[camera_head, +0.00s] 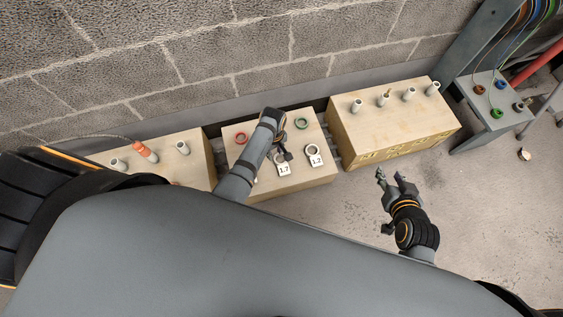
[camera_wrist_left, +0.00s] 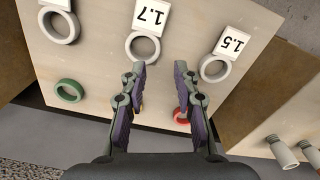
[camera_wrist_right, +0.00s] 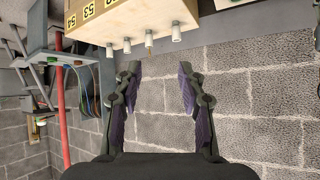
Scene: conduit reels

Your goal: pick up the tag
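White tags hang on pale rings on the middle wooden box (camera_head: 307,188). Tag 1.7 (camera_head: 284,170) and tag 1.2 (camera_head: 316,160) show in the head view; tag 1.5 (camera_wrist_left: 231,40) shows in the left wrist view and is hidden by my left arm in the head view. My left gripper (camera_wrist_left: 159,70) is open and empty above the box. In the left wrist view its fingertips lie just below the pale ring (camera_wrist_left: 142,47) of the 1.7 tag (camera_wrist_left: 151,17). My right gripper (camera_head: 391,177) is open and empty, in front of the right box.
A red ring (camera_head: 241,138) and a green ring (camera_head: 301,123) lie at the back of the middle box. The right box (camera_head: 390,128) and left box (camera_head: 190,167) carry upright pale cylinders. A grey stand (camera_head: 488,108) with coloured cables is at the right.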

